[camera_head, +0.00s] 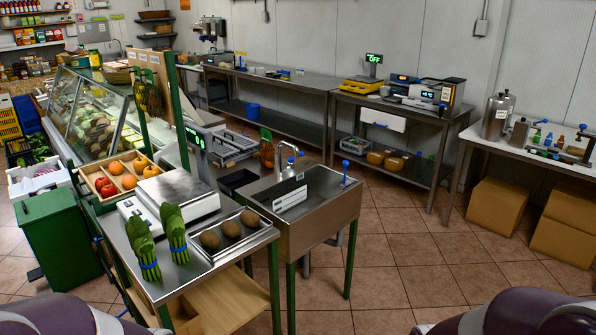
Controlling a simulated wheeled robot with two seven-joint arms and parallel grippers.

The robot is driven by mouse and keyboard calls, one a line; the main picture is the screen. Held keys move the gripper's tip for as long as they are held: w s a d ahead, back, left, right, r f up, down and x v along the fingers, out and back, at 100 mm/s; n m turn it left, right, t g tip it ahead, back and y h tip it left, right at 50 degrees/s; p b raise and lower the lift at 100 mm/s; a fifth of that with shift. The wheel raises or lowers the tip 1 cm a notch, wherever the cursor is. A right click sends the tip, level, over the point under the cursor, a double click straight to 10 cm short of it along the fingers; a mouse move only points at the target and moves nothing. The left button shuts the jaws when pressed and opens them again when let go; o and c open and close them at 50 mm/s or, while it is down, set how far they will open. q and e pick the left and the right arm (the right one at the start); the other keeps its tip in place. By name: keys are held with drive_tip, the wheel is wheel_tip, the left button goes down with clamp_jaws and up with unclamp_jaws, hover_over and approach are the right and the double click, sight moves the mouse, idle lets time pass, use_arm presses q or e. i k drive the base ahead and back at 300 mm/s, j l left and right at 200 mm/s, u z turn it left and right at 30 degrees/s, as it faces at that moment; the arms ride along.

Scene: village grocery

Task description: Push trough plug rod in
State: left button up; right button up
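The steel trough (331,222) stands in the middle of the view, on green legs, at the right end of the weighing counter. A thin upright rod with a blue knob (345,167), which looks like the plug rod, stands up at the trough's right side. Its lower end is too small to make out. A tap (288,161) rises at the trough's back left, and a white label plate (290,200) is on its left part. Neither gripper is in view; only rounded parts of my arms show at the bottom left and bottom right corners.
The steel counter (168,277) left of the trough holds a scale (178,190), green bundles (173,233), a tray of brown round produce (230,228) and a fruit box (101,170). Tiled floor (415,240) is clear right of the trough. Cardboard boxes (496,206) lie under the right table.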

sight(345, 163)
drive_tip(key=i+j+z, duration=0.55)
drive_tip(key=i+z, duration=0.2)
drive_tip(key=i, duration=0.35)
drive_tip(key=i+j+z, duration=0.2)
drive_tip(key=i, duration=0.3)
drive_tip(key=i+j+z, duration=0.1)
drive_tip(key=i+z, duration=0.15)
drive_tip(key=i, duration=0.3)
drive_tip(key=i+j+z, duration=0.2)
drive_tip(key=i, duration=0.3)
drive_tip(key=j, duration=0.05)
